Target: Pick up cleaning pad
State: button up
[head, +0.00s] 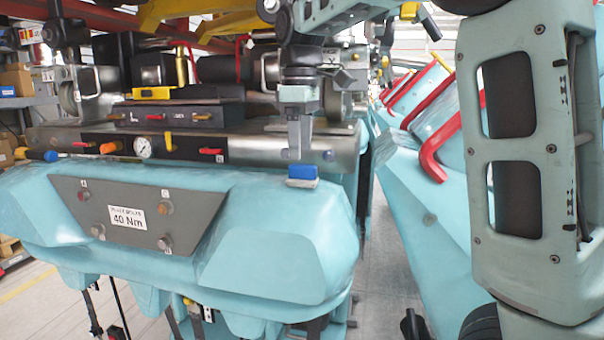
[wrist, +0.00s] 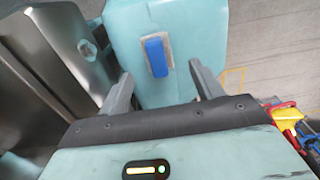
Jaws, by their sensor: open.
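The cleaning pad (head: 303,177) has a blue top and a pale lower layer. It lies on the right end of the light blue coaster car body (head: 285,235), near the edge. In the wrist view the pad (wrist: 157,55) shows ahead of my gripper, between the lines of its two fingers. My gripper (head: 299,150) points down above the pad in the head view. In the wrist view its fingers (wrist: 160,85) are spread apart with nothing between them. The pad appears just beyond the fingertips; the exact gap cannot be told.
A metal beam with a gauge (head: 143,147) and red and yellow handles runs behind the pad. A grey plate labelled 40 Nm (head: 128,217) is on the car's front. Another light blue car with red bars (head: 437,150) stands to the right, across a narrow floor gap.

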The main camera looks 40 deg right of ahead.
aim_at(303, 165)
jog(key=shift+d+f+p, duration=0.15)
jog(key=shift+f+p, duration=0.4)
jog(key=shift+f, duration=0.8)
jog(key=shift+d+f+p, duration=0.1)
jog(key=shift+f+p, duration=0.45)
jog(key=shift+f, duration=0.8)
jog(key=c, duration=1.1)
